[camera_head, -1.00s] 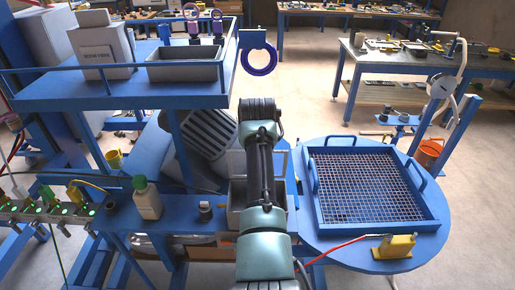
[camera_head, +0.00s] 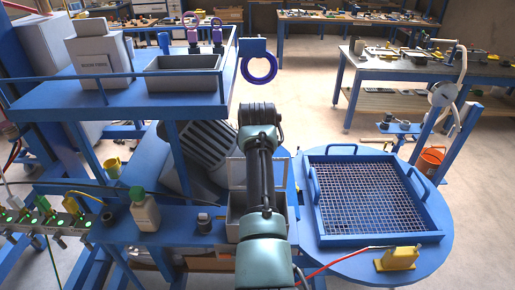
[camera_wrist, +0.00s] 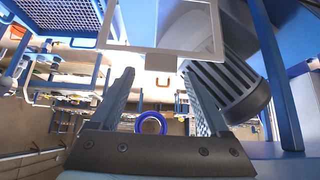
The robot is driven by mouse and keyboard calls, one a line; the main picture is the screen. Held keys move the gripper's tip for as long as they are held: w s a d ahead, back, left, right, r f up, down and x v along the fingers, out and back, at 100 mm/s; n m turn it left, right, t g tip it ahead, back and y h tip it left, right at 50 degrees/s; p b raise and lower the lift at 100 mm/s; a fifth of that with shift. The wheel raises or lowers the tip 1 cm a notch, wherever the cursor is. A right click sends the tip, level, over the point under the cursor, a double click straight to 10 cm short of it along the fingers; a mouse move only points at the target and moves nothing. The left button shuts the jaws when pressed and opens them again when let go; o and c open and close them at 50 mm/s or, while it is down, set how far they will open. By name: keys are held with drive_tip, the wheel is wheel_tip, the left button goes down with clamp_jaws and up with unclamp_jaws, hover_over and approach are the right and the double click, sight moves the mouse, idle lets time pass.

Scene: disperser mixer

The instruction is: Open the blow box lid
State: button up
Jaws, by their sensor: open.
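The blow box (camera_head: 235,208) is a light box partly hidden behind my arm in the head view. Its lid (camera_head: 238,171) looks like a pale frame with a clear pane, standing up at the back of the box; its exact angle is unclear. In the wrist view, which looks upside down, the lid (camera_wrist: 206,28) is a grey frame with a small square tab (camera_wrist: 160,62) on its edge. My gripper (camera_wrist: 163,90) is open there, with its two fingers apart and nothing visibly held between them. The tab appears between the fingers; contact cannot be told. My arm hides the gripper in the head view.
A slatted grey drum (camera_head: 203,145) stands close left of the box. A mesh tray (camera_head: 322,229) lies on the round blue table to the right, near a yellow block (camera_head: 398,258). A white bottle (camera_head: 145,212) stands left. A shelf with a grey bin (camera_head: 183,82) is above.

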drive_tip(key=shift+f, duration=0.15)
drive_tip(key=shift+s, duration=0.1)
drive_tip(key=b+v, duration=0.4)
drive_tip(key=v, duration=0.9)
